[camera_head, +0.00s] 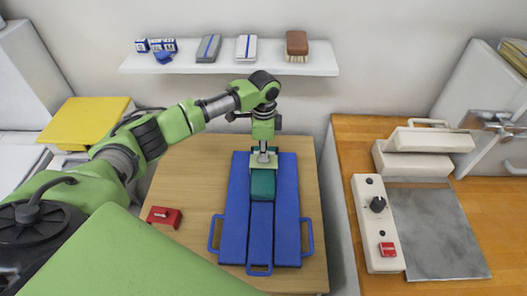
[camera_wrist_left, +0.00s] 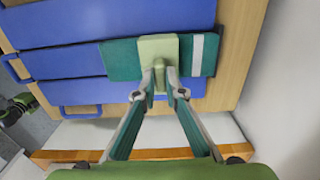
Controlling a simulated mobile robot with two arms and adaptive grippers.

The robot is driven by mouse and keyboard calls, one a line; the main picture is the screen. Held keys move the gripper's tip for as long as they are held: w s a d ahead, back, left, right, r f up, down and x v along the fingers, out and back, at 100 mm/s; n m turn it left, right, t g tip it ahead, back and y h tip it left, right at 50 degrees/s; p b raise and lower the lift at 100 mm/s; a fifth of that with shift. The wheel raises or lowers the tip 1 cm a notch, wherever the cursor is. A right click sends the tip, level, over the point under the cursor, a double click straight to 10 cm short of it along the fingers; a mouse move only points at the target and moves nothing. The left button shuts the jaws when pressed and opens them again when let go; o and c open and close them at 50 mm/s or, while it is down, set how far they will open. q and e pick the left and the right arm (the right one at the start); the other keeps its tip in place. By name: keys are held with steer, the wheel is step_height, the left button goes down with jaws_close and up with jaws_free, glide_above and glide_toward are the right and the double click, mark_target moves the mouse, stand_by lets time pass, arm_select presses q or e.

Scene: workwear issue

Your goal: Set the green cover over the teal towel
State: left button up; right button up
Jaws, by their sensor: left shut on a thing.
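The teal towel (camera_head: 262,187) lies along the middle of a blue three-panel board (camera_head: 286,215). The towel also shows in the left wrist view (camera_wrist_left: 120,60), with a white stripe near one end. A pale green piece, seemingly the green cover (camera_head: 266,160), sits across the towel; it also shows in the left wrist view (camera_wrist_left: 158,48). My left gripper (camera_head: 263,152) is shut on this piece, with its fingers (camera_wrist_left: 162,82) on a narrow part of it. The towel shows on both sides of the piece. I cannot tell whether the piece rests on the towel. My right gripper is out of view.
The board lies on a wooden table (camera_head: 185,170). A red box (camera_head: 163,217) stands left of it. A wall shelf (camera_head: 230,66) with small items is behind. A press machine (camera_head: 425,148) with a grey plate (camera_head: 440,230) stands on the right counter. A yellow stack (camera_head: 85,122) is at left.

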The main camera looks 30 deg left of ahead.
arm_select(q)
steer(key=shift+f+b, duration=0.35)
steer(key=shift+f, duration=1.15)
stand_by(0.3)
steer(key=o, duration=0.8)
steer(key=shift+o, duration=0.2)
steer(key=o, duration=0.4)
step_height(320, 180, up, 7)
steer(key=p, duration=0.7)
steer(key=shift+r+p, duration=0.1)
steer(key=shift+p, duration=0.2)
